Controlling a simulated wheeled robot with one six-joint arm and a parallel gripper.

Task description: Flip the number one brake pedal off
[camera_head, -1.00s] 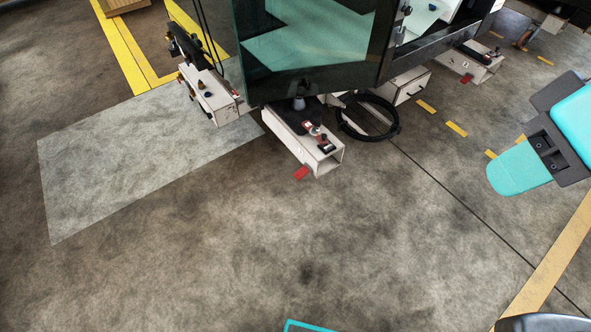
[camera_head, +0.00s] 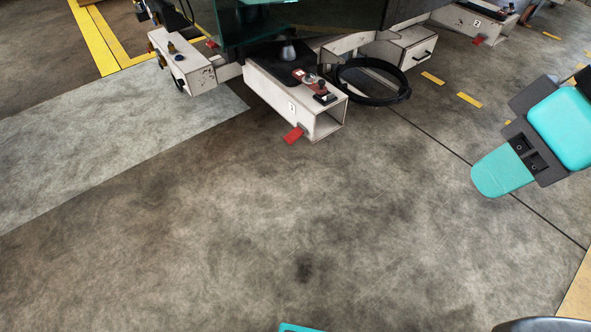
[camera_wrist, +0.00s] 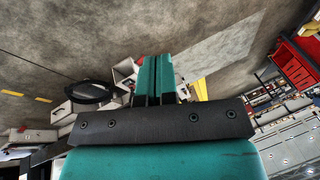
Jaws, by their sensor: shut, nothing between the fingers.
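A red pedal (camera_head: 293,135) sticks out low beside a white box beam (camera_head: 302,98) of the trolley, under a small number plate (camera_head: 292,107) that appears to read 1. It slopes down close to the floor. My gripper (camera_head: 486,184) is at the right of the head view, well away from the pedal and above the floor. In the wrist view its teal fingers (camera_wrist: 156,62) are together with nothing between them.
Another red pedal (camera_head: 478,40) sits by a box marked 2 at the back right. A black hose ring (camera_head: 372,99) lies beside the first beam. The trolley's glass cab (camera_head: 290,22) stands above. The floor in front is clear.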

